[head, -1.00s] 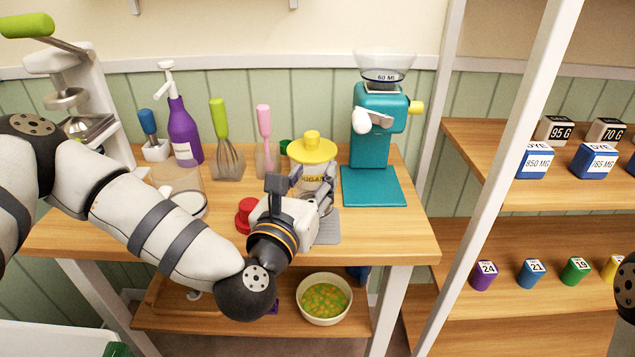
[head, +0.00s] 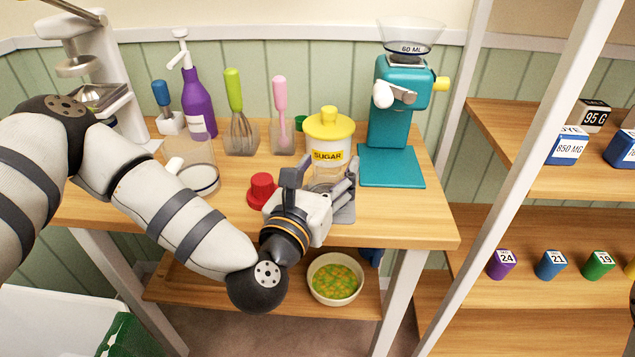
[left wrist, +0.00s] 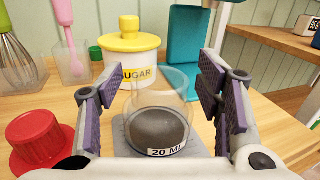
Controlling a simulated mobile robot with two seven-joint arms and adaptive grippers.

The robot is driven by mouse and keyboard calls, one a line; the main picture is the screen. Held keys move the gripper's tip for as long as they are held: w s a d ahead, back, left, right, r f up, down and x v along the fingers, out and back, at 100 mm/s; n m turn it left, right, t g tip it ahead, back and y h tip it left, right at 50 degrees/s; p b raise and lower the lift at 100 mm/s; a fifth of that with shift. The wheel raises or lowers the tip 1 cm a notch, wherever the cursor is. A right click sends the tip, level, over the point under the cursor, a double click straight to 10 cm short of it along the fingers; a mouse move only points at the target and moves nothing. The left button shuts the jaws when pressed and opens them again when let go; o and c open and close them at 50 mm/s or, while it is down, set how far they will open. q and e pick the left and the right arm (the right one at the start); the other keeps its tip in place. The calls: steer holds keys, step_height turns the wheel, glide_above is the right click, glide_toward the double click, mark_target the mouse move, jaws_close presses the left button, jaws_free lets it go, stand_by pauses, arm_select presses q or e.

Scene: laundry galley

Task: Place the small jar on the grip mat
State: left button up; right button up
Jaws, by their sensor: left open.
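The small jar (left wrist: 160,112) is clear glass with a dark round base and a "20 ML" label. It stands upright on the grey grip mat (head: 345,212), whose surface shows around its base in the left wrist view (left wrist: 122,141). In the head view, the jar is mostly hidden by my gripper. My left gripper (head: 329,180) is open, with one finger on each side of the jar. Gaps show between the pads and the glass in the left wrist view. My right gripper is out of view.
A sugar canister (head: 329,134) with a yellow lid stands just behind the jar. A red lidlike object (head: 262,190) and a larger glass jar (head: 201,178) are to the left. A teal grinder (head: 397,110) stands at the back right.

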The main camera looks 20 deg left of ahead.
arm_select(q)
steer(key=s+p, duration=0.1)
steer(key=s, duration=1.1)
steer(key=s+d+f+m+g+h, duration=0.25)
steer(key=s+f+m+g, duration=0.35)
steer(key=s+f+m, duration=0.35)
steer(key=s+d+f+m+g+h, duration=0.2)
steer(key=s+d+f+m+g, duration=0.3)
steer(key=f+m, duration=0.65)
steer(key=s+a+f+m+g+y, duration=0.2)
steer(key=s+a+f+m+g, duration=0.1)
steer(key=s+a+m+g, duration=0.2)
steer(key=s+a+f+m+g+y, duration=0.3)
steer(key=s+a+m+g, duration=0.2)
steer(key=s+a+m, duration=0.4)
steer(key=s+a, duration=0.1)
steer(key=s, duration=0.3)
steer(key=shift+s+f+m, duration=0.15)
steer(key=shift+m, duration=0.25)
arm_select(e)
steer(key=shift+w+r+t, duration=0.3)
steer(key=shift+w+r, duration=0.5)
